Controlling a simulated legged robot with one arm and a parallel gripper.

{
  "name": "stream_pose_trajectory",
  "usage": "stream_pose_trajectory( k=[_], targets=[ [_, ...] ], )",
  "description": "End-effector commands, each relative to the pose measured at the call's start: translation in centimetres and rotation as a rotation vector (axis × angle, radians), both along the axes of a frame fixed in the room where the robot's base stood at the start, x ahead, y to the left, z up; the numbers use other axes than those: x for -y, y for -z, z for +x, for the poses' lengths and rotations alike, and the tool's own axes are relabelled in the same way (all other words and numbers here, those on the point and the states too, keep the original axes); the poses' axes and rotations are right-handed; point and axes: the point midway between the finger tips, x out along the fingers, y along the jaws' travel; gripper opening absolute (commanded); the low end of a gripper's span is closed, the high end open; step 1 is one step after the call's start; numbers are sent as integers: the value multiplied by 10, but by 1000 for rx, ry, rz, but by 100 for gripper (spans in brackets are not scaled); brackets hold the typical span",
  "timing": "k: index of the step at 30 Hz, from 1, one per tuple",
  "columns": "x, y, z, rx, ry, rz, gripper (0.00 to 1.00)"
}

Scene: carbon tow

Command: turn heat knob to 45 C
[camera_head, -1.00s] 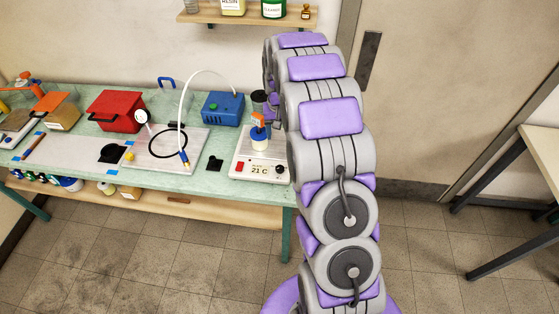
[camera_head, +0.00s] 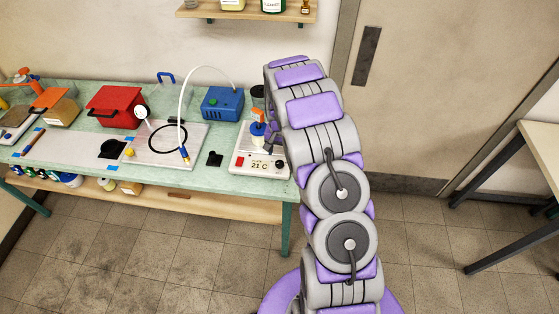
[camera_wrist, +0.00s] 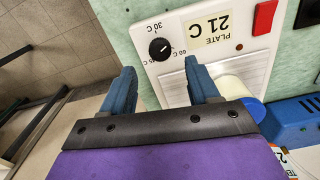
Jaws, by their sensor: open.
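The heat knob (camera_wrist: 160,49) is a small round black knob on the white hot plate (camera_wrist: 140,25), seen in the wrist view. Temperature marks sit around it; 30 C is readable and others lie close to my fingers. The plate's label (camera_wrist: 208,30) reads 21 C. My gripper (camera_wrist: 162,68) is open, with two blue fingers just short of the knob, one to each side of its line. They look apart from the knob. In the head view the hot plate (camera_head: 243,166) is at the bench's right end, and the knob (camera_head: 279,163) shows beside my arm.
A red switch (camera_wrist: 264,17) is on the hot plate. A white container with a blue rim (camera_wrist: 240,88) stands close to my right finger. A blue box (camera_head: 222,104), a red box (camera_head: 116,107) and a tray with a black hose (camera_head: 160,150) share the bench.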

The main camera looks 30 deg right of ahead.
Motion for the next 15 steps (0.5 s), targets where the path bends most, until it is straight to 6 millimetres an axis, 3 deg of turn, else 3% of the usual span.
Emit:
stream_pose_trajectory(
  k=[6,15],
  targets=[
    [0,38,0,-1,0,1,60],
    [-1,59,-1,-1,0,1,60]
  ],
)
